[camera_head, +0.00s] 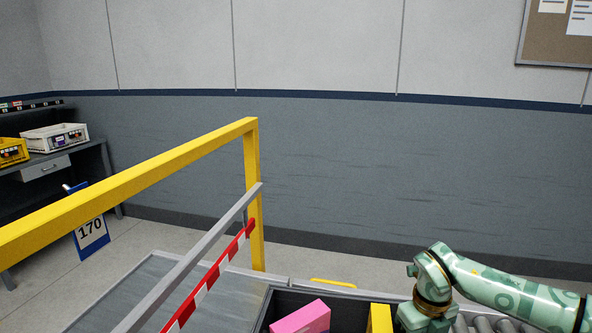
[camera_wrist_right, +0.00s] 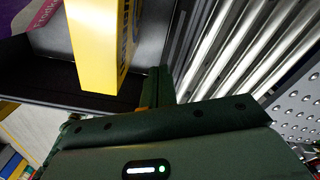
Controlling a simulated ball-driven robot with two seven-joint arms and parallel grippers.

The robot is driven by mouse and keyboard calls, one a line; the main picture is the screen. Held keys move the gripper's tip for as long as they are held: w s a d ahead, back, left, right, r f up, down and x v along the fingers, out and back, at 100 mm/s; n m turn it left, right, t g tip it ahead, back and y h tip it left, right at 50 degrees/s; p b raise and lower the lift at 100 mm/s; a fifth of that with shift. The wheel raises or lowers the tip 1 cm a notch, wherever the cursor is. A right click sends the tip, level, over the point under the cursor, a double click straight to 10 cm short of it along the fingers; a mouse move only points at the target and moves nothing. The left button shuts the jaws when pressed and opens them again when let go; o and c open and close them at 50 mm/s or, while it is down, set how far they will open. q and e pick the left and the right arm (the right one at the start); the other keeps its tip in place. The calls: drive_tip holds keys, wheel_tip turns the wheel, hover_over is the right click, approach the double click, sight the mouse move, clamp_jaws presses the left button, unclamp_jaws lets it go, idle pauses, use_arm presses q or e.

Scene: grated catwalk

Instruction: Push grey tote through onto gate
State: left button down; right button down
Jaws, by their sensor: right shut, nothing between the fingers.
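The dark grey tote (camera_head: 348,309) is at the bottom of the head view, cut off by the frame edge. It holds a pink box (camera_head: 302,318) and a yellow box (camera_head: 379,320). My right gripper (camera_wrist_right: 160,88) is shut and empty at the tote's outer side, by the yellow box; I cannot tell if it touches the wall. The tote wall (camera_wrist_right: 45,78) also shows in the right wrist view. A flat grey section (camera_head: 150,283) with a red-and-white striped bar (camera_head: 212,277) lies left of the tote; it looks like the gate. My left gripper is out of view.
Metal rollers (camera_wrist_right: 235,45) run beside the tote, right of it in the head view. A yellow rail (camera_head: 130,180) with a post (camera_head: 252,195) stands at the left. A bench with a white crate (camera_head: 54,138) and a 170 sign (camera_head: 92,233) are farther back.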

drive_tip(key=shift+f, duration=0.1)
wheel_tip(320, 180, down, 5)
drive_tip(key=shift+f+b, duration=0.15)
drive_tip(key=shift+b, duration=0.95)
drive_tip(key=shift+s+d+p, duration=0.25)
drive_tip(key=shift+d+p, duration=0.05)
drive_tip(key=shift+d, duration=0.5)
drive_tip(key=shift+s+d+p, duration=0.2)
drive_tip(key=shift+d+p, duration=0.1)
drive_tip(key=shift+d, duration=0.45)
drive_tip(key=s+d+p, duration=0.4)
drive_tip(key=d, duration=1.2)
drive_tip(key=shift+s+d, duration=0.15)
drive_tip(key=shift+d, duration=0.25)
